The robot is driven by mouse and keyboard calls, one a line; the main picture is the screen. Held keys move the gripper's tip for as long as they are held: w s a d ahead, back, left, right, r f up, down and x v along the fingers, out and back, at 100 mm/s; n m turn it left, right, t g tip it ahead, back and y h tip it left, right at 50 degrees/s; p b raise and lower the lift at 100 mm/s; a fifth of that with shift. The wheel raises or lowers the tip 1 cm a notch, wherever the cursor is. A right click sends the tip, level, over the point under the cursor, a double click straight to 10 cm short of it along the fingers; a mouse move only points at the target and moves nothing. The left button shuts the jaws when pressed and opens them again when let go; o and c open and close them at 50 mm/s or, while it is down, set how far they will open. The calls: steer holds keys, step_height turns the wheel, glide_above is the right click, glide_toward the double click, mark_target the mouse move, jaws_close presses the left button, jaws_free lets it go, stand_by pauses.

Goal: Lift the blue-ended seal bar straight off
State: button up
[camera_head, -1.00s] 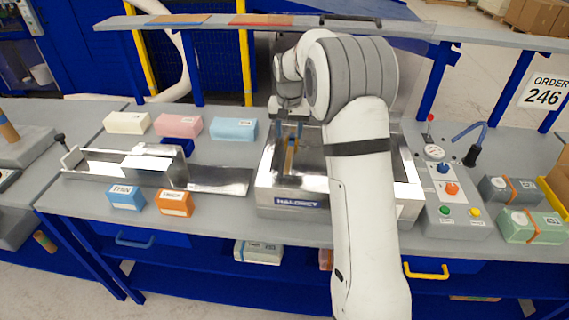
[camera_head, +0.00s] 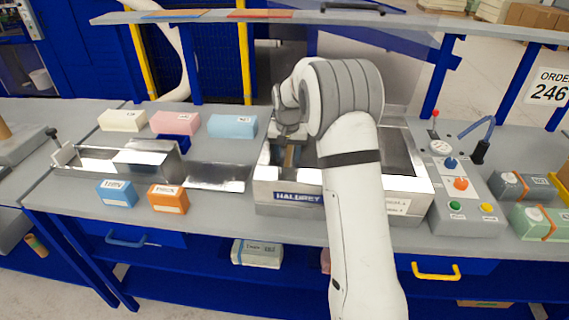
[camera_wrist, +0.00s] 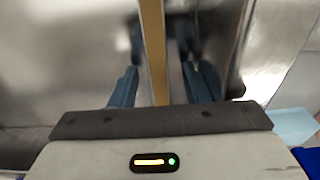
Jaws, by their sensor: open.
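The seal bar shows as a narrow tan strip (camera_wrist: 153,45) running up the middle of the wrist view. In the head view a short piece of the seal bar (camera_head: 289,157) shows in the left part of the steel machine chamber. Its blue ends cannot be made out. My gripper (camera_wrist: 160,88) is open, with one bluish finger on each side of the bar and gaps between them and it. In the head view my gripper (camera_head: 290,141) is low over the machine (camera_head: 298,197), its fingertips largely hidden.
My arm covers the middle of the machine. A control box (camera_head: 456,190) with buttons and a gauge stands to its right. A steel tray (camera_head: 215,177) and several coloured blocks, including a light blue one (camera_head: 232,126), lie to the left. A shelf (camera_head: 330,17) runs above the back.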

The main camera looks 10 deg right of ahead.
steer(key=shift+r, duration=0.1)
steer(key=shift+c, duration=0.5)
jaws_close()
steer(key=shift+r, duration=0.1)
